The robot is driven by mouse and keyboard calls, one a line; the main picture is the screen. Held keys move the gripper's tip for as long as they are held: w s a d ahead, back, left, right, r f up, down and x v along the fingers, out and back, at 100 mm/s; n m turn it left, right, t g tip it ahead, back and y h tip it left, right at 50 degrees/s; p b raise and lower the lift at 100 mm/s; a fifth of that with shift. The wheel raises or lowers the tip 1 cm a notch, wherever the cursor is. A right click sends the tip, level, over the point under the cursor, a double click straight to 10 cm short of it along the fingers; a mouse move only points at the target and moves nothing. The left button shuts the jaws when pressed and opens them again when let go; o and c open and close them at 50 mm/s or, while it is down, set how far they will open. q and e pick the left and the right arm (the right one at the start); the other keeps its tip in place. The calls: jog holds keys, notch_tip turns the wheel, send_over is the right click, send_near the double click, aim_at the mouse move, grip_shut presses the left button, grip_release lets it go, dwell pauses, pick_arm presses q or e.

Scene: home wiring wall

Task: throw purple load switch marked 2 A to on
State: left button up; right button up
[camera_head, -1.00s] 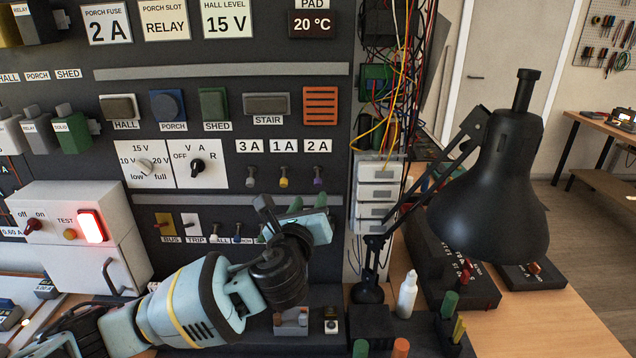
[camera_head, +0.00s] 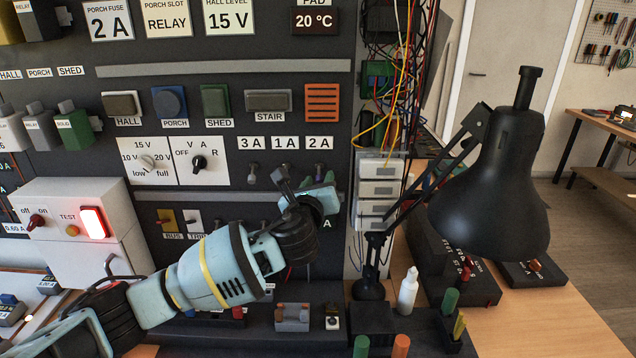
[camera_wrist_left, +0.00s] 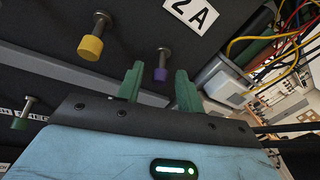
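The purple load switch (camera_wrist_left: 161,73) is a small metal lever with a purple tip, under the 2 A label (camera_wrist_left: 191,13). My left gripper (camera_head: 318,186) is just below that lever. In the left wrist view its two green fingers (camera_wrist_left: 159,82) are apart, and the purple tip shows between them. I cannot tell whether they touch it. My right gripper is not in view.
The yellow-tipped 1 A lever (camera_wrist_left: 91,47) stands left of the purple one in the wrist view. The 3 A lever (camera_head: 252,174) is farther left. A grey rail (camera_head: 150,196) runs below. White terminal blocks (camera_head: 378,190) and a black lamp (camera_head: 495,185) stand to the right.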

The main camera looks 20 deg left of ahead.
aim_at(318, 179)
pick_arm(q)
jog(key=shift+c, duration=0.5)
grip_shut()
jog(key=shift+r, duration=0.1)
jog(key=shift+s+r+g, duration=0.1)
jog(key=shift+r+g, duration=0.4)
jog(key=shift+g, duration=0.6)
jog(key=g, duration=0.1)
jog(key=r+g, duration=0.1)
jog(key=g, duration=0.1)
jog(key=shift+r+n+h, duration=0.3)
jog(key=shift+n+h, duration=0.1)
jog(key=g, duration=0.1)
jog(key=r+g, duration=0.1)
jog(key=g, duration=0.1)
jog(key=r+g+h, duration=0.1)
jog(key=g, duration=0.1)
jog(key=shift+w+a+n, duration=0.1)
jog(key=shift+w+n, duration=0.2)
jog(key=shift+w, duration=0.05)
jog(key=shift+g, duration=0.4)
